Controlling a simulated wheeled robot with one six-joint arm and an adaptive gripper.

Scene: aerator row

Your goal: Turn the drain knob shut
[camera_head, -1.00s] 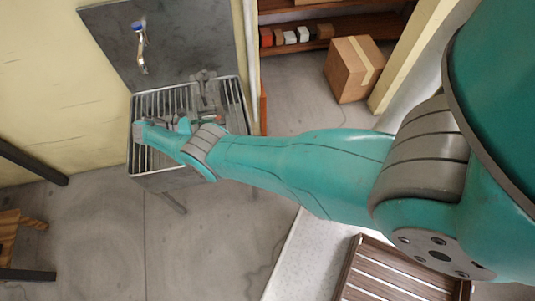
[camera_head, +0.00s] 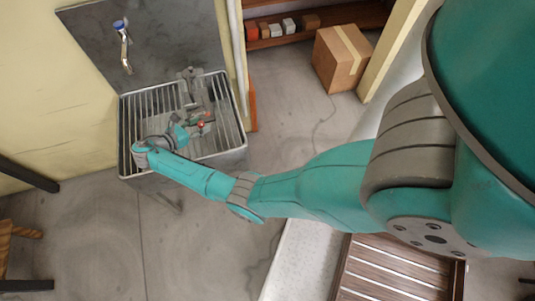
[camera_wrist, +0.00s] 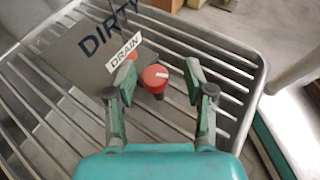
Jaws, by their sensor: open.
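The red drain knob (camera_wrist: 155,78) shows in the wrist view near the white DRAIN label (camera_wrist: 123,52). A small pale mark is on its top. My gripper (camera_wrist: 160,84) is open, with one finger on each side of the knob in the picture. I cannot tell whether either finger touches it. Part of another red piece shows by the left fingertip, mostly hidden. In the head view a small red spot (camera_head: 201,124) shows beside my gripper (camera_head: 190,129), above the slatted sink grid (camera_head: 226,112).
A grey plate marked DIRTY (camera_wrist: 92,44) stands close to the left finger. A blue-topped tap (camera_head: 123,45) is on the back panel. A cardboard box (camera_head: 341,58) stands on the floor at right. A slatted wooden rack (camera_head: 392,270) is at the lower right.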

